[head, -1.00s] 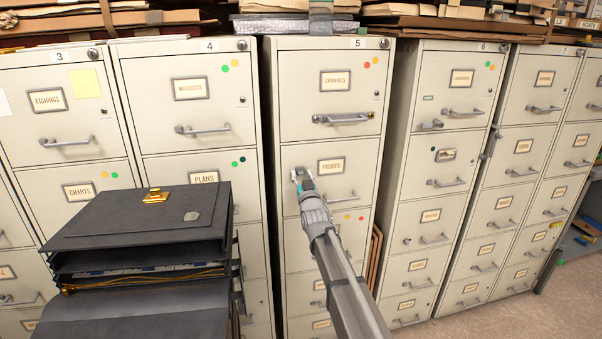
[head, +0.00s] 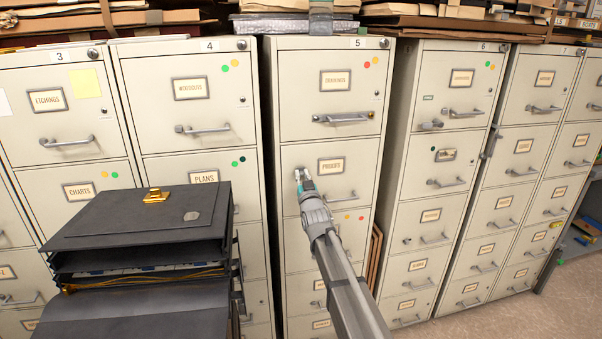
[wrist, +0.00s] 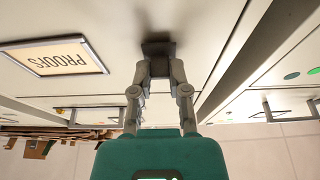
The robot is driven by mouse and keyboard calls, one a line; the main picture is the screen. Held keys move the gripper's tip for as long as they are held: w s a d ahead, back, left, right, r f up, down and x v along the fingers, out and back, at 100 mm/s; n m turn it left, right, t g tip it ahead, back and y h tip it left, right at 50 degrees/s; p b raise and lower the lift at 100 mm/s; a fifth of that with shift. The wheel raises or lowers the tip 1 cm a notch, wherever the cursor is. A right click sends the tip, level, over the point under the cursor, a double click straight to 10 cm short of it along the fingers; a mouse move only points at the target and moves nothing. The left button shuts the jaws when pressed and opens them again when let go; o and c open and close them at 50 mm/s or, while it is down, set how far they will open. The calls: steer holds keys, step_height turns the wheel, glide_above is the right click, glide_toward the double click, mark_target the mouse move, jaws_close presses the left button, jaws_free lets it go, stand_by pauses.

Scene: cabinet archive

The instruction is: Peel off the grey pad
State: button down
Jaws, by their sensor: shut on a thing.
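The grey pad (wrist: 158,47) shows in the wrist view as a small dark square at the face of the PROOFS drawer. My gripper (wrist: 160,66) is shut on it, with both fingertips at its near edge. I cannot tell whether the pad still touches the drawer face. In the head view my gripper (head: 302,174) is at the left part of the PROOFS drawer (head: 350,190) of cabinet 5, below and left of its label (head: 331,165). The pad is hidden there behind the fingers.
Free floor (head: 500,310) shows at the lower right.

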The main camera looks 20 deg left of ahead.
steer(key=shift+s, duration=0.1)
steer(key=s+d, duration=0.4)
steer(key=s, duration=0.1)
steer(key=shift+s, duration=0.35)
stand_by(1.0)
